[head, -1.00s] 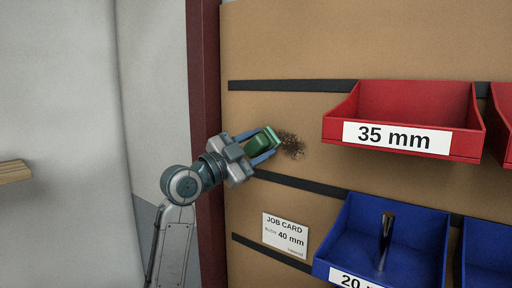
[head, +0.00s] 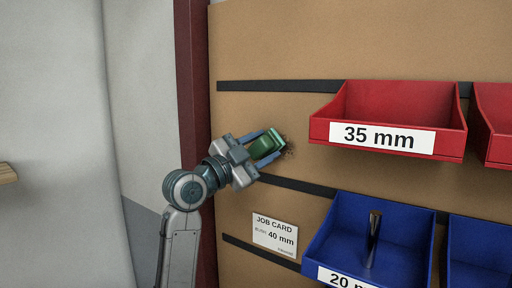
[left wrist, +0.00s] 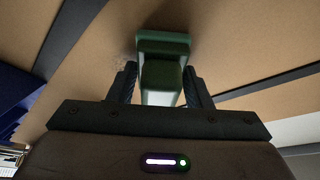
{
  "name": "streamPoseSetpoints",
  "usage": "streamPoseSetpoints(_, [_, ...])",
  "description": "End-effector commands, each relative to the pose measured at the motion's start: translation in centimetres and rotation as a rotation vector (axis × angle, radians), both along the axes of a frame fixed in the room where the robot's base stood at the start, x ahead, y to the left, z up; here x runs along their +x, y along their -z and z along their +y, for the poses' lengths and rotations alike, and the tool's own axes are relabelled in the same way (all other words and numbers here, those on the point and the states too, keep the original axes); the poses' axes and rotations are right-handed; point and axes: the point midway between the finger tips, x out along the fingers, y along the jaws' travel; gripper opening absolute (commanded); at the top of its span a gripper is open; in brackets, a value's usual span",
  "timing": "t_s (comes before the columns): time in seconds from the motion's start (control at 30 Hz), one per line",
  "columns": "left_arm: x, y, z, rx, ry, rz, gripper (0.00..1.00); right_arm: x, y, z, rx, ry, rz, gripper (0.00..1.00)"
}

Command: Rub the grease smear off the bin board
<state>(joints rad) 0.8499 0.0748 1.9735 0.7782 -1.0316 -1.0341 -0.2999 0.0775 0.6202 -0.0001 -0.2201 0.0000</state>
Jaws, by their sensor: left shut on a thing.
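The bin board (head: 262,40) is a tan upright panel with black rails. The grease smear (head: 290,147) is a dark speckled patch on it, left of the 35 mm bin. My left gripper (head: 274,147) is shut on a green block (head: 263,148) with a lighter green front pad. The block lies over the left part of the smear, hiding it; I cannot tell how firmly it touches. The left wrist view shows the block (left wrist: 162,75) between the fingers, with a faint trace of smear (left wrist: 121,60) beside it. My right gripper is out of view.
A red 35 mm bin (head: 385,105) juts out just right of the smear. A blue bin (head: 345,225) holding a dark upright piece (head: 374,238) is below it. A job card (head: 275,233) reading 40 mm hangs below my gripper. A dark red post (head: 192,70) edges the board.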

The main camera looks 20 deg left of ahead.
Motion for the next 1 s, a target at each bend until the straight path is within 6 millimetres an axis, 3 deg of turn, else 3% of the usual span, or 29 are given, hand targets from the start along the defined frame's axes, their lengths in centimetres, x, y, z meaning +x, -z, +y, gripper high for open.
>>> streamPoseSetpoints(1.0, [-1.7, 0.1, -6.5, -0.002, 0.001, 0.000, 0.27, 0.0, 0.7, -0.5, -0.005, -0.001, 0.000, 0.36])
